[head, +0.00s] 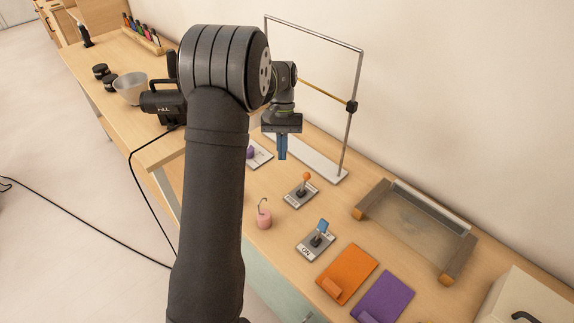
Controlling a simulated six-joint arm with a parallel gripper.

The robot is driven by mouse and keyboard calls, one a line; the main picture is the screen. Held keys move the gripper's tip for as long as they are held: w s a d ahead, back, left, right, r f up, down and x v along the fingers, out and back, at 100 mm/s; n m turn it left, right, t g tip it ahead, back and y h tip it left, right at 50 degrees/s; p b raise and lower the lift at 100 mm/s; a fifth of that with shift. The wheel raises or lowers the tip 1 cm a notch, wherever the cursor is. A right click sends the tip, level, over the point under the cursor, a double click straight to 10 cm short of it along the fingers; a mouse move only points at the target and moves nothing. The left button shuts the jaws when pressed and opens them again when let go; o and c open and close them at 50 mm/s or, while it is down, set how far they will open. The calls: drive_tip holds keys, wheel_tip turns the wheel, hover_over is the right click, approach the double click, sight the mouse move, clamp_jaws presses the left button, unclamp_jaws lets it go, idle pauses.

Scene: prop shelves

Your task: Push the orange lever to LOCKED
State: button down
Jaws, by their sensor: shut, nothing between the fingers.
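The orange lever (306,177) is a short stick with an orange knob, standing on a small grey plate (299,195) on the wooden bench. The plate has lettering that is too small to read, so I cannot tell which setting the lever is at. My gripper (282,156) is shut and empty, with its blue fingers pointing down. In the picture it is above and left of the orange lever and apart from it. My arm hides part of the bench to the left.
A blue lever (321,229) on a plate stands nearer, with a pink weight (264,216) beside it. A purple-knobbed lever (250,152) is partly hidden by my arm. A metal frame (344,140) stands behind. Orange (350,270) and purple (386,297) boards and a tray (440,222) lie right.

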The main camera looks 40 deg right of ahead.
drive_tip(key=v, duration=0.6)
drive_tip(key=shift+d, duration=0.3)
drive_tip(key=shift+f, duration=0.15)
drive_tip(key=s+a+f+h, duration=0.2)
drive_tip(key=f, duration=0.1)
drive_tip(key=s+a+f+h, duration=0.1)
drive_tip(key=a+f+h, duration=0.1)
drive_tip(key=f, duration=0.1)
drive_tip(key=s+a+f+m+h, duration=0.1)
drive_tip(key=s+a+f+h, duration=0.1)
drive_tip(key=f, duration=0.2)
drive_tip(key=shift+s+f, duration=0.1)
drive_tip(key=shift+s, duration=0.25)
drive_tip(key=shift+w+a, duration=0.65)
drive_tip(key=shift+w, duration=0.2)
